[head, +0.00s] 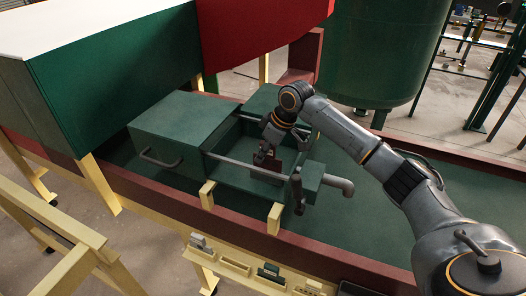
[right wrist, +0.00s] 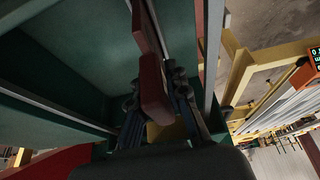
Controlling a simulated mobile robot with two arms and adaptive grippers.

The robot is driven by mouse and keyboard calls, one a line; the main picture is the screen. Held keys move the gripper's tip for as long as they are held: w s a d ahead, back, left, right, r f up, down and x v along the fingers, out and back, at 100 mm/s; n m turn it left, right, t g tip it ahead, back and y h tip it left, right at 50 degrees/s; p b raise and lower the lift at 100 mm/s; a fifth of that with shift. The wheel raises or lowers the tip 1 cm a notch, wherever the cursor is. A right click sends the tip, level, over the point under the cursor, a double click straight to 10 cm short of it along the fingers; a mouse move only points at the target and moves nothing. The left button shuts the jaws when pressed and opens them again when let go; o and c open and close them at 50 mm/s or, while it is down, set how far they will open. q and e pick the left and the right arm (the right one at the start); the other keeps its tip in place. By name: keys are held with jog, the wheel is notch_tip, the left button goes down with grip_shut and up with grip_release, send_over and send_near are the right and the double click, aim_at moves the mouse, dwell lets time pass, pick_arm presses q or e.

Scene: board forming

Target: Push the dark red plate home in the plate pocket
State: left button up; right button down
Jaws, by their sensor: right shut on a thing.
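The dark red plate (right wrist: 152,82) stands on edge between the fingers of my right gripper (head: 264,156) in the right wrist view. My right gripper is shut on it. In the head view the gripper reaches down into an open green box section (head: 228,172), and only a small dark part of the plate shows below the fingers. Green walls and a grey rail surround the plate in the right wrist view. I cannot tell which slot is the plate pocket, or how deep the plate sits in it. My left gripper is not in view.
A closed green box with a handle (head: 165,128) stands left of the open section. A grey bar (head: 236,166) crosses the front, above pale yellow blocks (head: 207,194). A grey bent pipe (head: 340,184) is at the right. Small parts (head: 268,270) sit along the front edge.

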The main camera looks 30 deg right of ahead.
jog(key=shift+f, duration=1)
jog(key=c, duration=1.2)
grip_release()
jog(key=v, duration=1.2)
jog(key=shift+f, duration=0.15)
